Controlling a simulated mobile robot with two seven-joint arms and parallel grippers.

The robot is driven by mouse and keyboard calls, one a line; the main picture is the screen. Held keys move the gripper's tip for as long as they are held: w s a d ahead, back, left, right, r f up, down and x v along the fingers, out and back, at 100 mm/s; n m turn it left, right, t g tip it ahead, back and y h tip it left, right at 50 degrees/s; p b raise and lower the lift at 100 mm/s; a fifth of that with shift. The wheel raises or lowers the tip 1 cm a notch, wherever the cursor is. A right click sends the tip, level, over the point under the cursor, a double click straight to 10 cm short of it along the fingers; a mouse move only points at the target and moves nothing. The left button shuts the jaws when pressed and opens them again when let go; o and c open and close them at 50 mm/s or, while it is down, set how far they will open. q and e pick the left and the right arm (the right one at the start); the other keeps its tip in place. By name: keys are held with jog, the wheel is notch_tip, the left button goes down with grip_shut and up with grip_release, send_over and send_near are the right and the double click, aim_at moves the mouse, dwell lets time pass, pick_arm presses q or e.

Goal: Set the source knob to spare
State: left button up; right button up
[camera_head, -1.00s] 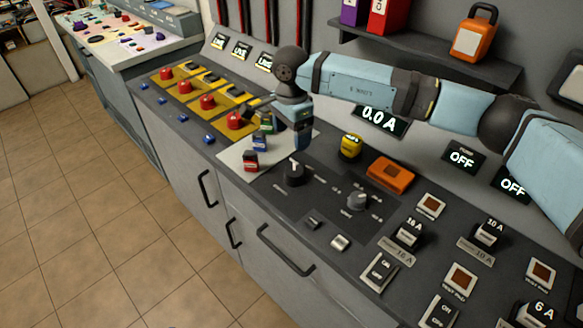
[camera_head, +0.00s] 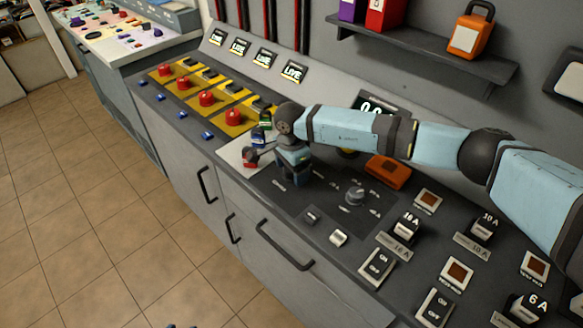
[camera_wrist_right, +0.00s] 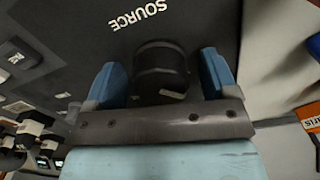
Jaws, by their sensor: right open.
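The source knob (camera_wrist_right: 160,72) is a black round knob on the dark panel, below the white SOURCE lettering in the right wrist view. A small pale mark shows on its near edge. My right gripper (camera_wrist_right: 168,78) is open, with one blue finger on each side of the knob. I cannot tell whether the fingers touch it. In the head view my right gripper (camera_head: 293,172) points down over the knob's place on the panel and hides the knob. My left gripper is not in view.
A grey knob (camera_head: 355,193) stands to the right on the same panel. Red buttons (camera_head: 206,98) on yellow plates are to the left. An orange block (camera_head: 388,171) lies behind the grey knob. Breaker switches (camera_head: 408,229) fill the right side.

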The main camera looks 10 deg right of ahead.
jog(key=c, duration=0.9)
